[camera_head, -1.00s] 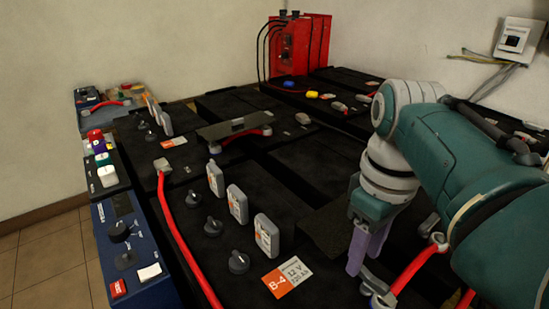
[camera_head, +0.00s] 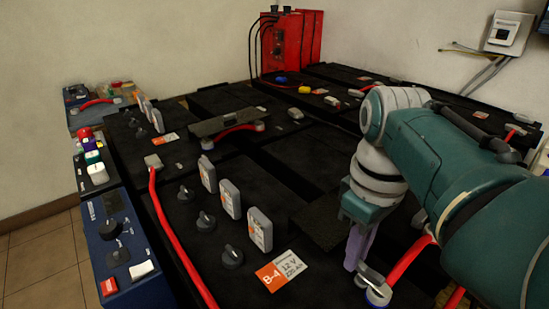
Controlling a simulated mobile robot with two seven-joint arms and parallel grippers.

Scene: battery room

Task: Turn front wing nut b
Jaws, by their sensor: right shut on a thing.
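My right gripper (camera_head: 355,264) comes down from the right, its purple fingers pointing downward. It is shut at the metal terminal clamp (camera_head: 377,294) of a red cable (camera_head: 408,262), near the front of the black battery bank. The wing nut there is mostly hidden by the fingers; a small bit of bare metal shows beside the fingertips. I cannot read a letter on it. The fingers look nearly edge-on, one covering the other. My left gripper is not in view.
The battery with the orange B-4 label (camera_head: 283,271) lies left of the gripper, with grey vent caps (camera_head: 259,230) and black knobs (camera_head: 232,257) standing up. A blue device (camera_head: 124,250) is at left. A red charger (camera_head: 280,50) stands at the back.

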